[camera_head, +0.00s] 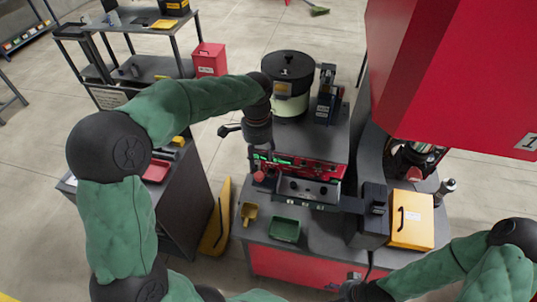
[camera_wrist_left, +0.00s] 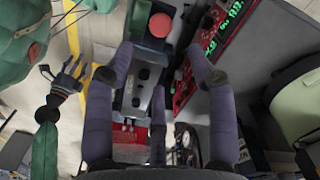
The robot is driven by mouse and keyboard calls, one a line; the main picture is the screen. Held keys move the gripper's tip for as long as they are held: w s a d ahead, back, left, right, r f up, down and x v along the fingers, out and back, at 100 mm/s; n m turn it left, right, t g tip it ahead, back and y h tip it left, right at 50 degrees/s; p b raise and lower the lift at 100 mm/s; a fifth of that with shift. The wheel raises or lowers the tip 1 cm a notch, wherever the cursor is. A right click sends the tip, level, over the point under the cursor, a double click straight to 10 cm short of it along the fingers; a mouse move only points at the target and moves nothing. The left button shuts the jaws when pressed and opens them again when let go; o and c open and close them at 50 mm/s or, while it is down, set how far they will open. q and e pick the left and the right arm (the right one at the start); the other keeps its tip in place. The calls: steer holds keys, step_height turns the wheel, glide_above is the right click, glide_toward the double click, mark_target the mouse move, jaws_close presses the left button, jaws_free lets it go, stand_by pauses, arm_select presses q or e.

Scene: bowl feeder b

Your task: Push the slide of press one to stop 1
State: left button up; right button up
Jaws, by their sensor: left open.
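A large red housing (camera_head: 450,75) marked "1" fills the upper right of the head view. I cannot make out its slide or stop 1. My left gripper (camera_head: 262,152) points down above the left end of a red control panel (camera_head: 315,168) with green digits. In the left wrist view the left gripper (camera_wrist_left: 160,62) is open, its fingers apart with nothing held. A grey box with a red button (camera_wrist_left: 160,25) shows beyond and between the fingertips. My right gripper (camera_wrist_left: 68,76) is small at the left of that view, away from the panel; its jaw state is unclear.
A lidded bowl (camera_head: 288,75) stands behind the panel. A green tray (camera_head: 285,230), a yellow scoop (camera_head: 249,212) and a yellow box (camera_head: 411,222) are in front and right. A dark side table (camera_head: 190,205) stands left.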

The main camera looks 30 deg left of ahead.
mark_target(259, 175)
arm_select(q)
step_height(259, 175, down, 10)
steer(key=shift+f, duration=0.1)
stand_by(0.6)
steer(key=shift+s, duration=0.1)
jaws_close()
